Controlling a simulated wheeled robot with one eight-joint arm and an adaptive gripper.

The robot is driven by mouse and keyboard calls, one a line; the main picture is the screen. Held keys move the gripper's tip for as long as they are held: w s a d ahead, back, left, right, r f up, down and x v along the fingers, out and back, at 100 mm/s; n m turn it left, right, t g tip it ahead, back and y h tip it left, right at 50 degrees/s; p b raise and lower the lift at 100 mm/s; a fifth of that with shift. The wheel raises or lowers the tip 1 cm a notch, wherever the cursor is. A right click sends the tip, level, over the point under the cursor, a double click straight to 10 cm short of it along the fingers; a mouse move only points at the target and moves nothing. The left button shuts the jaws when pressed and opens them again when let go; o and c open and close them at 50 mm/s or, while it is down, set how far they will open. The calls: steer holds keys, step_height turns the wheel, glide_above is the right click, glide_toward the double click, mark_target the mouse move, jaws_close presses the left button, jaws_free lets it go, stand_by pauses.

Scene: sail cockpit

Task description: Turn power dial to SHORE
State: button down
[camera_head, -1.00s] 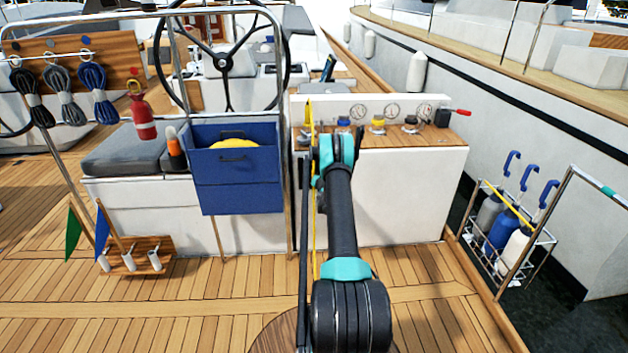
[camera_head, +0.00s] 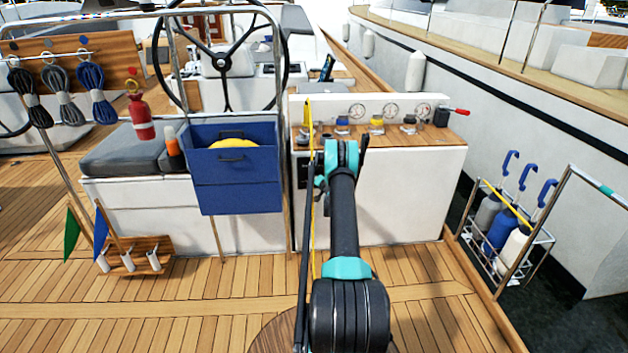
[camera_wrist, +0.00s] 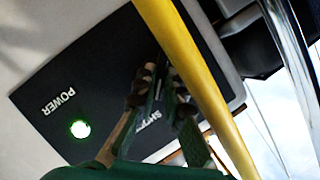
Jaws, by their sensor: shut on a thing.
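The black power panel (camera_wrist: 110,75) fills the middle of the wrist view, with a white POWER label (camera_wrist: 58,103) and a lit green lamp (camera_wrist: 79,129). A second white label is partly covered by a finger, so I cannot read it fully. My gripper (camera_wrist: 163,82) has both fingertips at the panel, shut on the dark power dial. The dial is mostly hidden between the fingers, and its pointing direction cannot be told. In the head view the panel (camera_head: 302,170) shows only as a dark strip on the console front, beside my arm, which hides the fingertips.
A yellow pole (camera_wrist: 185,50) crosses the wrist view close to my fingers; it also stands left of my arm in the head view (camera_head: 313,230). A blue box (camera_head: 235,185) hangs left of the console (camera_head: 410,190). Gauges and coloured knobs sit on the console top.

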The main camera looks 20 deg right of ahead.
steer(key=c, duration=1.6)
jaws_free()
steer(key=v, duration=1.1)
steer(key=shift+s, duration=0.4)
steer(key=shift+r, duration=0.1)
